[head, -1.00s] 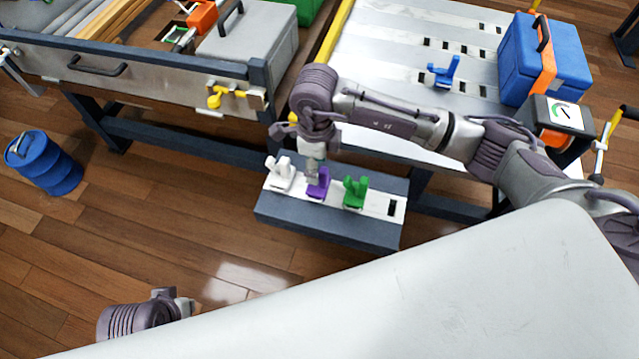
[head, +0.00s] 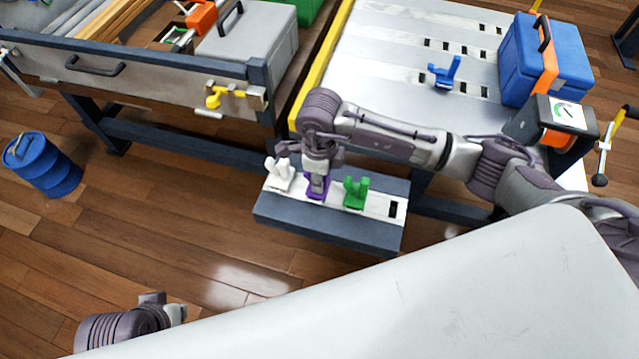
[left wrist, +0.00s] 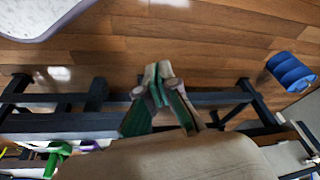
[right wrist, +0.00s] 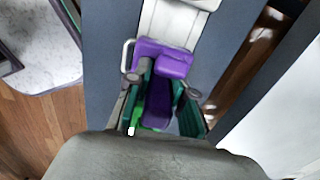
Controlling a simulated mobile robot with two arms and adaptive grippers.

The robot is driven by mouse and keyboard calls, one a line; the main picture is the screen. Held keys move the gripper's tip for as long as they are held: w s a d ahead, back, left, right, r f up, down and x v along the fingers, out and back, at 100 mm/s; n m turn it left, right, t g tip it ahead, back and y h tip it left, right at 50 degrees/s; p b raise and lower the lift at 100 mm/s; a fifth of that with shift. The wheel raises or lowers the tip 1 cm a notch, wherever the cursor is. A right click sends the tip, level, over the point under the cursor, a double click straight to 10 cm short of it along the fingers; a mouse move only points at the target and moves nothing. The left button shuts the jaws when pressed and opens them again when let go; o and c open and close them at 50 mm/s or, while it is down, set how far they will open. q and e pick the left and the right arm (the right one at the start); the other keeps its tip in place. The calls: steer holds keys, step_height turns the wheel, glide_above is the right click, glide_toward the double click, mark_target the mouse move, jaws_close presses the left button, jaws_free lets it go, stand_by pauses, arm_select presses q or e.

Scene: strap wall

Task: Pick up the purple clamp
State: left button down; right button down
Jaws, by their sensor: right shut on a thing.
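The purple clamp (head: 316,190) sits on the pale strip of the low dark rack (head: 330,228), between a white clamp (head: 280,174) and a green clamp (head: 355,192). My right gripper (head: 317,176) comes down over it from above. In the right wrist view, the fingers of my right gripper (right wrist: 160,100) are on both sides of the purple clamp (right wrist: 162,58), shut on its upright part. The clamp still appears to be at the rack. In the left wrist view, my left gripper (left wrist: 158,70) has its fingertips together, empty, over the floor.
A work table with a blue clamp (head: 444,72), a blue toolbox (head: 540,65) and a gauge (head: 565,112) stands behind. A bench with a drawer (head: 150,90) and a yellow clamp (head: 222,95) is at left. A blue barrel (head: 42,163) stands on open floor.

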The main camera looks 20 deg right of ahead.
steer(key=shift+r, duration=0.1)
